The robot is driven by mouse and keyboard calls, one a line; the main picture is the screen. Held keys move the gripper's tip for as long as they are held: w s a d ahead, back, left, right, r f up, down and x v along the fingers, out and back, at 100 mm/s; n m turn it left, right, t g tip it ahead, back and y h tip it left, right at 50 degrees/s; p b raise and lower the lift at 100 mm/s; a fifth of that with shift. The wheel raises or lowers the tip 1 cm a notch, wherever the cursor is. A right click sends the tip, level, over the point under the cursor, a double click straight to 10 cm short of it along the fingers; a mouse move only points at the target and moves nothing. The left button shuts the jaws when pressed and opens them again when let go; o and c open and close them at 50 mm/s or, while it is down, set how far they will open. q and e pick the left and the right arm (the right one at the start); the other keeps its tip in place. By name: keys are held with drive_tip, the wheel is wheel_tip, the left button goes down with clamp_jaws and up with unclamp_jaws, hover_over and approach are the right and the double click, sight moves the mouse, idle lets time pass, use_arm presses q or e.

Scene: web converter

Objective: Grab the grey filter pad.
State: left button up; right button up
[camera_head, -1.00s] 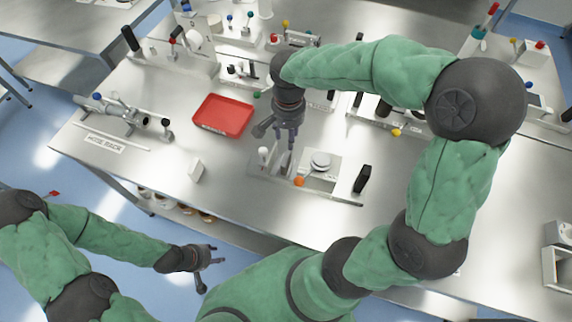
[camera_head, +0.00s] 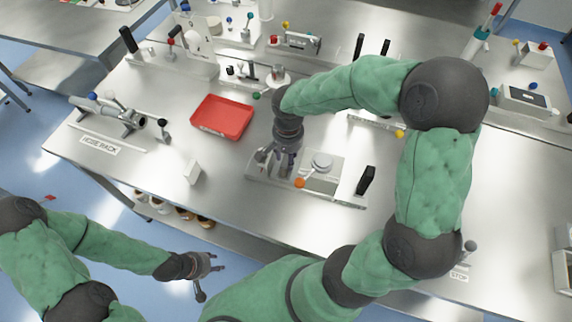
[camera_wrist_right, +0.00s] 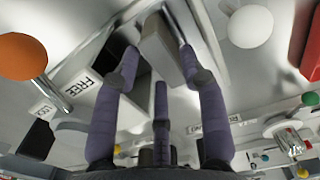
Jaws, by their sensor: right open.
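My right gripper (camera_head: 284,172) is open and points down over a steel fixture (camera_head: 345,197) at the table's front. In the right wrist view its purple fingers (camera_wrist_right: 160,68) stand apart around a small grey block (camera_wrist_right: 160,45), which looks like the grey filter pad. The pad sits in a slot of the fixture; I cannot tell whether a finger touches it. In the head view the gripper hides the pad. My left gripper (camera_head: 205,268) is open and empty, off the table's front edge.
An orange knob (camera_head: 299,183) on a lever, labelled FREE and LOCK in the wrist view, stands close to the right gripper. A red tray (camera_head: 222,117) lies to the left. A white block (camera_head: 193,172) and a hose rack (camera_head: 112,113) stand further left. A black handle (camera_head: 366,180) stands right.

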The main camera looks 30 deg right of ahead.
wheel_tip(320, 180, down, 2)
drive_tip(key=shift+f, duration=0.1)
drive_tip(key=c, duration=0.7)
